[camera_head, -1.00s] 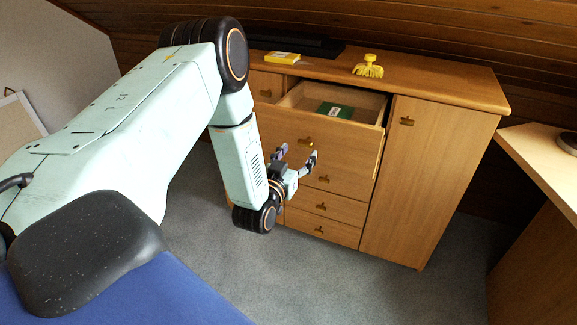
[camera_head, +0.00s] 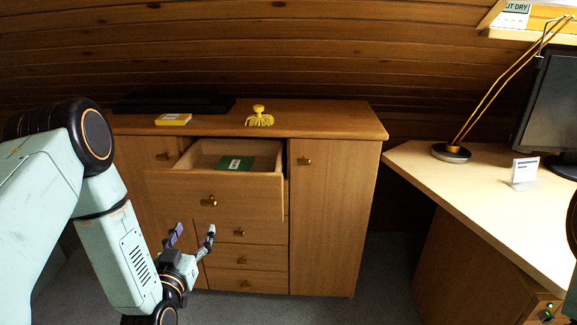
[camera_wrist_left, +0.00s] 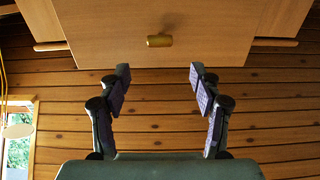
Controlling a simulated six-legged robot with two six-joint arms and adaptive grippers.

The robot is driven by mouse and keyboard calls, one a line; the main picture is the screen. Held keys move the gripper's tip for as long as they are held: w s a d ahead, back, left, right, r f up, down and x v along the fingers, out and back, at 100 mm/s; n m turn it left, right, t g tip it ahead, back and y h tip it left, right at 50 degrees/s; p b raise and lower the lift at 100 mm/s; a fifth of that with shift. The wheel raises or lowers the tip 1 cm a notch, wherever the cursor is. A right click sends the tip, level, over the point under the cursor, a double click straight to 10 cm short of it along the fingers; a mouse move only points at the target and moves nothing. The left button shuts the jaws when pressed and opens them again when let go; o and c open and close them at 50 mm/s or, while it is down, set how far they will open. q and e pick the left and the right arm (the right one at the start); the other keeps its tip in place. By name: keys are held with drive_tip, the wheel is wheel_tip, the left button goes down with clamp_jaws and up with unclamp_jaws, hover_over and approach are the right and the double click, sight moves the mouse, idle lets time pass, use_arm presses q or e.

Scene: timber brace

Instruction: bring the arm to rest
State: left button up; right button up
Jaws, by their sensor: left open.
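My left gripper (camera_head: 190,240) is open and empty, in front of the wooden cabinet (camera_head: 335,215) and just below the pulled-out top drawer (camera_head: 240,205). In the left wrist view my left gripper (camera_wrist_left: 160,85) shows two fingers spread apart with nothing between them. The drawer front (camera_wrist_left: 100,30) and its brass knob (camera_wrist_left: 159,41) lie beyond the fingertips and appear apart from them. The drawer is open and holds a green item with a white label (camera_head: 236,163). My right gripper is not in view.
A yellow box (camera_head: 173,119), a yellow brush-like object (camera_head: 259,118) and a flat black device (camera_head: 172,103) stand on the cabinet top. At right is a desk (camera_head: 420,165) with a lamp (camera_head: 452,152), a small card (camera_head: 523,172) and a monitor (camera_head: 548,100). Grey floor shows between cabinet and desk.

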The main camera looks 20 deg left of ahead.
use_arm(q)
drive_tip(key=s+d+f+g+h, duration=0.2)
drive_tip(key=s+d+f+g, duration=0.3)
drive_tip(key=f, duration=0.3)
drive_tip(key=s+d+f+g+h, duration=0.2)
drive_tip(key=s+d+f+g, duration=0.15)
drive_tip(key=s+f, duration=0.35)
drive_tip(key=s+d+f+g, duration=0.1)
drive_tip(key=s+d+g, duration=0.1)
drive_tip(key=s, duration=0.5)
drive_tip(key=s+d+f+m+g, duration=0.1)
drive_tip(key=s+d+g, duration=0.1)
drive_tip(key=s+g, duration=0.2)
drive_tip(key=s+d+f+m+g, duration=0.1)
drive_tip(key=s+d+f+g, duration=0.1)
drive_tip(key=s, duration=0.8)
drive_tip(key=shift+d+g, duration=0.15)
drive_tip(key=shift+g, duration=0.3)
